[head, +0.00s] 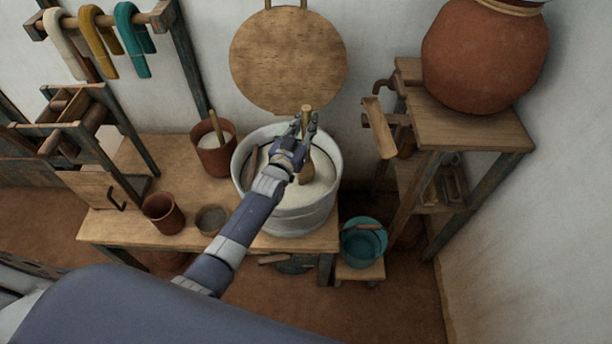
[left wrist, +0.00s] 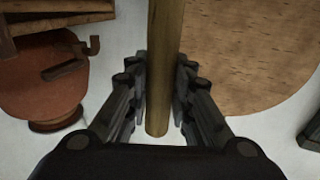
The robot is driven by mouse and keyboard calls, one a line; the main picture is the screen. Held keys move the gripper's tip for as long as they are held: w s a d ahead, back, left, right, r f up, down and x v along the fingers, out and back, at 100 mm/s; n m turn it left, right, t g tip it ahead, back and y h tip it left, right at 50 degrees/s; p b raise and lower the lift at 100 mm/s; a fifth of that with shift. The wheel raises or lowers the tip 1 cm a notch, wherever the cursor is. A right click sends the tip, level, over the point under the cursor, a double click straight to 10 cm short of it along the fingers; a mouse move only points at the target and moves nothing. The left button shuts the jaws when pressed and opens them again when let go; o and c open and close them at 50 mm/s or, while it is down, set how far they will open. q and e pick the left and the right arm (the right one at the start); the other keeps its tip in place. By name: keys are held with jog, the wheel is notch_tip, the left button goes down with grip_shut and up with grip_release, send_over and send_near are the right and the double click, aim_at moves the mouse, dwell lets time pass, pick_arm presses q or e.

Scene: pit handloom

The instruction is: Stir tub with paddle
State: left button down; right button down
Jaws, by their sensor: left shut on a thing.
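A large pale tub (head: 300,215) stands on the wooden table and holds a whitish content. My left gripper (head: 304,122) is above the tub, shut on the wooden handle of the paddle (head: 306,168). The paddle stands about upright, and its lower part goes down into the tub's content, where its end is hidden. In the left wrist view the handle (left wrist: 164,60) passes between both fingers of the gripper (left wrist: 160,95). My right gripper is not in view.
On the table (head: 125,222), a brown pot with a stick (head: 213,158) stands left of the tub, with a brown cup (head: 163,214) and small bowl (head: 211,220) nearer. A teal bucket (head: 363,243) is lower right. A round wooden board (head: 288,62) hangs behind. A large clay pot (head: 485,55) stands on a shelf.

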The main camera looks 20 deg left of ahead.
pick_arm(q)
notch_tip(320, 180, up, 14)
jog(key=p, duration=1.1)
jog(key=shift+r+p, duration=0.1)
jog(key=shift+p, duration=0.3)
